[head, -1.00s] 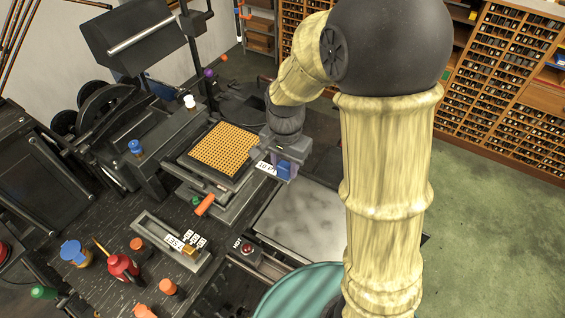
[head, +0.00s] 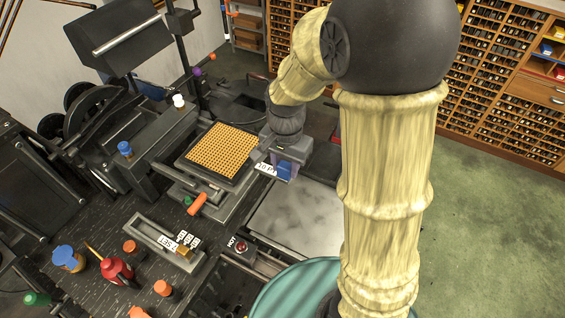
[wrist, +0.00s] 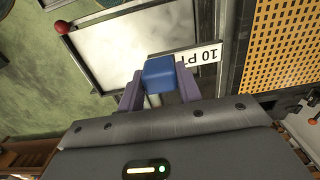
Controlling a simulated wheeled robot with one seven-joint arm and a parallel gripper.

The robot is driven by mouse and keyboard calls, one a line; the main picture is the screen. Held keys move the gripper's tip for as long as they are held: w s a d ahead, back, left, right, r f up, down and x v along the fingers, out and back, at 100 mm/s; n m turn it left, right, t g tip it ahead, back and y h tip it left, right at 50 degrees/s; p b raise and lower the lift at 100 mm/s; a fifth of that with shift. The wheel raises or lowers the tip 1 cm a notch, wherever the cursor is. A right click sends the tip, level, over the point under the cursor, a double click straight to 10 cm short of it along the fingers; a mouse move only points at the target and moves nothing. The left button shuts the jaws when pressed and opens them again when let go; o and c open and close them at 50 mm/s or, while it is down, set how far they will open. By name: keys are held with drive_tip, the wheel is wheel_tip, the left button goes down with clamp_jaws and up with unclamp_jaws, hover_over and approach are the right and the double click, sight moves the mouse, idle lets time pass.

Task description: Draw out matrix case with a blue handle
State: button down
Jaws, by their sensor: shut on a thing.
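The matrix case (head: 222,150) is a tan grid in a dark frame on the machine, and it also shows at the right of the wrist view (wrist: 285,45). Its blue handle (head: 285,170) sticks out on its right side beside a white label reading "10 P". In the wrist view the blue handle (wrist: 160,74) sits between my two purple fingers. My gripper (head: 288,166) is shut on the handle. In the head view my wrist hides part of the case's right edge.
A pale metal plate (head: 297,222) lies just in front of the handle. An orange handle (head: 198,203) and a grey tray with labelled pieces (head: 165,243) are to the left. A red button marked HOT (head: 241,247) and a teal round surface (head: 300,290) are nearer. Green floor at right is open.

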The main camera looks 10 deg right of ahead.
drive_tip(key=s+d, duration=0.6)
drive_tip(key=d, duration=0.2)
drive_tip(key=shift+s+d+b, duration=0.15)
drive_tip(key=shift+s+b, duration=0.05)
drive_tip(key=shift+b, duration=0.1)
idle(3.4)
drive_tip(key=shift+r, duration=0.1)
idle(0.4)
